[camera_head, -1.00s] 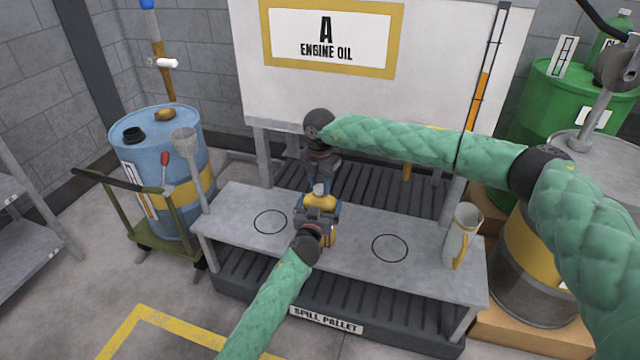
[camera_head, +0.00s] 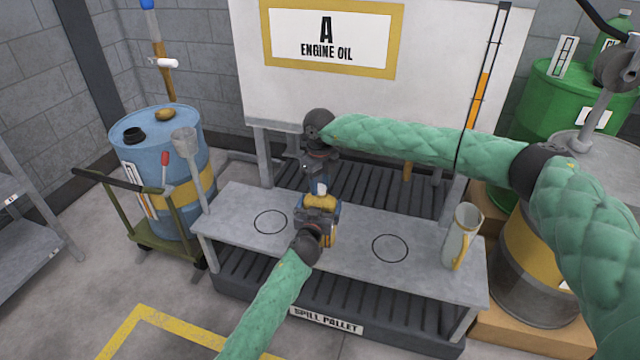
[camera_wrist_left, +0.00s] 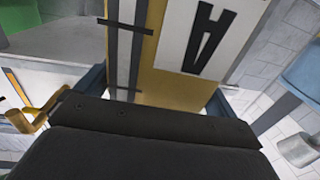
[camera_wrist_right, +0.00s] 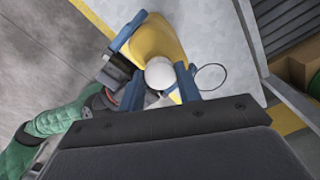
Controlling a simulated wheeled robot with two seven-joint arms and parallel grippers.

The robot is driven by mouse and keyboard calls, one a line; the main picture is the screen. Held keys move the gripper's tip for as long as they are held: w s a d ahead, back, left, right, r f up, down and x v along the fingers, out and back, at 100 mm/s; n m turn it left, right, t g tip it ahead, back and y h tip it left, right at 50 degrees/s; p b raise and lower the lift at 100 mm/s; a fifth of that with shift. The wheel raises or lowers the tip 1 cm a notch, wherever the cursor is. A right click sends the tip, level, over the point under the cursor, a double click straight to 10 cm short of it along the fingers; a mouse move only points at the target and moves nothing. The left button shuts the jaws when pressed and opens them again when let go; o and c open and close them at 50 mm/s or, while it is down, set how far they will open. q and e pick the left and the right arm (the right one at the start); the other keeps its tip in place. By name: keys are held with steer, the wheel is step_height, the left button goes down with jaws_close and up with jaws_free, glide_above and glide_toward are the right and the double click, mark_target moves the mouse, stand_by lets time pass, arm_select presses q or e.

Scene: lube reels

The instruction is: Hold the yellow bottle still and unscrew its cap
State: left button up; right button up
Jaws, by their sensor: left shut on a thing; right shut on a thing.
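The yellow bottle (camera_head: 322,202) stands upright on the grey bench between two black circles. It also shows in the left wrist view (camera_wrist_left: 172,92), with a white label bearing an A, and from above in the right wrist view (camera_wrist_right: 155,45). My left gripper (camera_head: 317,214) is shut on the bottle's body from the front. The pale round cap (camera_wrist_right: 160,73) sits at the bottle's top, between the blue fingers of my right gripper (camera_wrist_right: 160,88). That gripper is shut on the cap, pointing down from above. In the head view the fingers largely hide the cap.
A white jug (camera_head: 462,236) stands at the bench's (camera_head: 350,262) right end. A blue drum (camera_head: 165,165) on a green cart stands left. The white engine oil tank (camera_head: 420,75) is behind. The bench is clear on both sides of the bottle.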

mark_target(320, 187)
steer(key=n, duration=0.5)
steer(key=shift+r+n, duration=0.1)
steer(key=shift+n, duration=0.2)
steer(key=n, duration=1.2)
steer(key=shift+n, duration=0.4)
steer(key=shift+r, duration=0.45)
steer(key=shift+r, duration=0.65)
steer(key=shift+r, duration=2)
arm_select(q)
steer(key=o, duration=1.5)
